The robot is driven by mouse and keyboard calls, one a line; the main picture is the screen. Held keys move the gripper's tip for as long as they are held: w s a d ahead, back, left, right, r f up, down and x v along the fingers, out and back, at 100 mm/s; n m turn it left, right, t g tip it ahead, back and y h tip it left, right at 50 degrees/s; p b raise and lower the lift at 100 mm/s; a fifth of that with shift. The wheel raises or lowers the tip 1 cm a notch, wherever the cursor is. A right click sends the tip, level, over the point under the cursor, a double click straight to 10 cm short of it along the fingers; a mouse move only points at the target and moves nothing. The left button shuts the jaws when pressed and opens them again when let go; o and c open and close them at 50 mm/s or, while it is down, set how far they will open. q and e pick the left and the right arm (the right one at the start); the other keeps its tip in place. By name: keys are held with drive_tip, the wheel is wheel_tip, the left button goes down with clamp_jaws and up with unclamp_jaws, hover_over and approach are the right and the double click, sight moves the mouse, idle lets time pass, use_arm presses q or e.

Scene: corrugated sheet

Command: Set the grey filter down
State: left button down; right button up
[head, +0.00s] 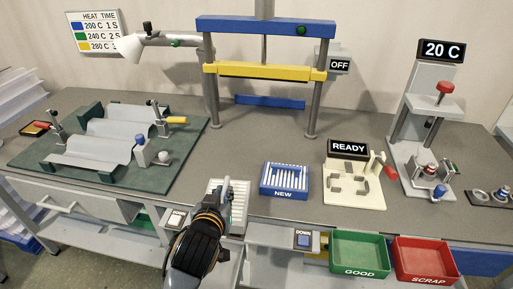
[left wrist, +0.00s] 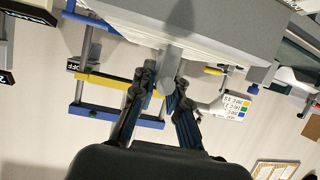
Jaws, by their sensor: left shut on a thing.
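The grey filter (head: 240,214) shows in the head view as a pale ribbed block at the front edge of the bench, partly hidden behind my left gripper (head: 226,196). In the left wrist view, which is upside down, a large grey body with a pale edge (left wrist: 215,28) fills the top. My left gripper (left wrist: 168,92) is shut on a short grey stub that joins this body. I cannot tell whether the filter touches the bench. My right gripper is in neither view.
A blue NEW tray (head: 284,194) stands right of the filter, then the READY fixture (head: 352,201). A green plate with clamps (head: 60,165) lies left. A blue-yellow press frame (head: 265,72) stands behind. Green GOOD (head: 360,272) and red SCRAP (head: 428,276) bins sit in front. The bench centre is bare.

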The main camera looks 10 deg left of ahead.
use_arm(q)
drive_tip(key=w+d+r, duration=0.5)
drive_tip(key=w+r, duration=0.1)
drive_tip(key=r, duration=0.1)
drive_tip(key=shift+m+h, duration=0.4)
drive_tip(key=shift+m, duration=0.1)
drive_tip(key=w+a+f, duration=0.3)
drive_tip(key=f, duration=0.1)
drive_tip(key=w+a+f+p, duration=0.1)
drive_tip(key=w+a+f, duration=0.2)
drive_tip(key=a+f, duration=0.1)
drive_tip(key=w+a+f+p, duration=0.1)
drive_tip(key=w+a+f, duration=0.2)
drive_tip(key=a+f, duration=0.1)
drive_tip(key=shift+w, duration=0.25)
drive_tip(key=shift+f, duration=0.15)
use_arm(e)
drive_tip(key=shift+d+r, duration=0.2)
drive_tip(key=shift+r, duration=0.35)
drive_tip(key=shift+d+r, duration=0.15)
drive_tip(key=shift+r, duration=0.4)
use_arm(q)
drive_tip(key=c, duration=1.3)
unclamp_jaws()
drive_tip(key=shift+f, duration=0.1)
drive_tip(key=shift+c, duration=0.2)
